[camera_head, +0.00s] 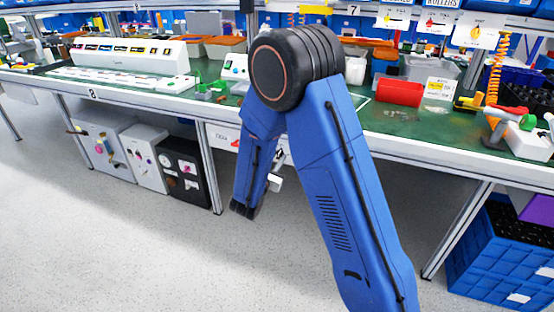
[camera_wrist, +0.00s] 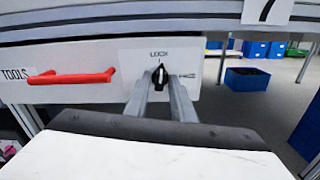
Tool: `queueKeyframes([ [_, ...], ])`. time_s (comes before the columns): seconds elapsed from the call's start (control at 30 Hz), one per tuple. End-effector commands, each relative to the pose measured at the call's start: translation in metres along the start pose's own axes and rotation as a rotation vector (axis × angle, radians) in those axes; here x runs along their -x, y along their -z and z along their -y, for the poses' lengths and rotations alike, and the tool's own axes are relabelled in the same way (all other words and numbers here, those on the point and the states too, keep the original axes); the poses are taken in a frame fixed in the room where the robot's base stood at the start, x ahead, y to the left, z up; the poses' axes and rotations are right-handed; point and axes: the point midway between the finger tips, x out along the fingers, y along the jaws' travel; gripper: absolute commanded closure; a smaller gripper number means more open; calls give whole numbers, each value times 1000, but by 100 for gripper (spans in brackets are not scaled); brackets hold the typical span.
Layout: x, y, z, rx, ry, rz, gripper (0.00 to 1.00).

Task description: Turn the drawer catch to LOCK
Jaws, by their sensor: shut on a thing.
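The drawer catch (camera_wrist: 160,74) is a small black knob with a white mark, on a pale plate on the drawer front (camera_wrist: 75,92). The word LOCK is printed above it, and a small marking sits to its right. The knob stands upright in the wrist view, its white mark pointing up towards LOCK. My gripper (camera_wrist: 161,83) has one grey finger on each side of the knob and is shut on it. In the head view the drawer front (camera_head: 222,138) shows under the bench; my arm hides the catch and most of the gripper.
A red handle (camera_wrist: 70,77) sticks out left of the catch, beside the TOOLS label. The bench edge (camera_wrist: 120,30) runs above the drawer. In the head view, cabinets (camera_head: 145,155) stand under the bench at left and a blue crate (camera_head: 500,255) at right. The floor in front is clear.

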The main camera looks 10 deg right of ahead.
Motion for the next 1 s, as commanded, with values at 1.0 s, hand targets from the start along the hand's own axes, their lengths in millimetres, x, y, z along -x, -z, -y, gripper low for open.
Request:
queueKeyframes([
  [1.0,0,1,0,191,0,-2,70],
])
